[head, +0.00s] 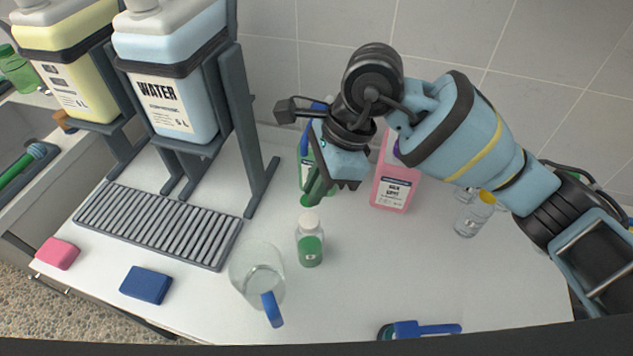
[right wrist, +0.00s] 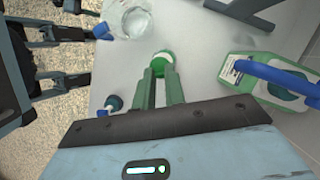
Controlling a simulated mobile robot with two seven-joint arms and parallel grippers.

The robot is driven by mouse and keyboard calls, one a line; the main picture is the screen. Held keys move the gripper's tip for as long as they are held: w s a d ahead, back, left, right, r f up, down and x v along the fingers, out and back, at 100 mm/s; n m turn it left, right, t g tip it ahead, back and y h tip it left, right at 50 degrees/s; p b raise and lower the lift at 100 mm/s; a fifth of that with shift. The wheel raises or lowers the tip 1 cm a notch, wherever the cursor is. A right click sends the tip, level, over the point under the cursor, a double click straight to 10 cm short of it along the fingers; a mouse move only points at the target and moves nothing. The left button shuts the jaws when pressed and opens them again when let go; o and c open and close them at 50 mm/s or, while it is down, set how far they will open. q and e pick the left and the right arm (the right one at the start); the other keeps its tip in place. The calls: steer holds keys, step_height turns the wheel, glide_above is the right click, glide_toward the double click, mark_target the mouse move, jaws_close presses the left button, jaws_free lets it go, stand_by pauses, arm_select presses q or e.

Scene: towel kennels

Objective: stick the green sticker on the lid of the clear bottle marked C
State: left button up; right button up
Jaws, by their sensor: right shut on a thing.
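My right gripper (head: 312,196) is shut on the green sticker (head: 306,200), a small green disc at its fingertips. The sticker is just above and behind a small bottle with a white lid (head: 309,222) and green lower part. In the right wrist view, the shut fingers (right wrist: 161,72) end at a green round shape; sticker and bottle are hard to separate there. Well to the right stands a clear bottle (head: 468,221) with a yellow lid (head: 487,197). Another clear bottle (head: 462,194) is partly hidden behind it. I cannot read a C on any bottle. My left gripper is not in view.
A clear jug (head: 256,262) with a blue handle stands left of the small bottle. A pink soap bottle (head: 392,193) and a green spray bottle (right wrist: 268,82) stand behind. A blue brush (head: 425,329) lies at the front edge. The counter's right middle is clear.

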mark_target(309, 220)
steer(key=shift+f, duration=0.1)
steer(key=shift+f+b, duration=0.85)
steer(key=shift+f, duration=1.5)
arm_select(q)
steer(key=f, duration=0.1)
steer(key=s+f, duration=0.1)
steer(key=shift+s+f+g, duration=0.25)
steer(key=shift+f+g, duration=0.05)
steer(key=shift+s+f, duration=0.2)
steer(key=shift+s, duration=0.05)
arm_select(e)
steer(key=shift+f, duration=0.25)
arm_select(q)
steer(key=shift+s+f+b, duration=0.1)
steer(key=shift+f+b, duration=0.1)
steer(key=shift+b, duration=0.2)
arm_select(e)
steer(key=shift+f, duration=0.35)
steer(key=o, duration=1.3)
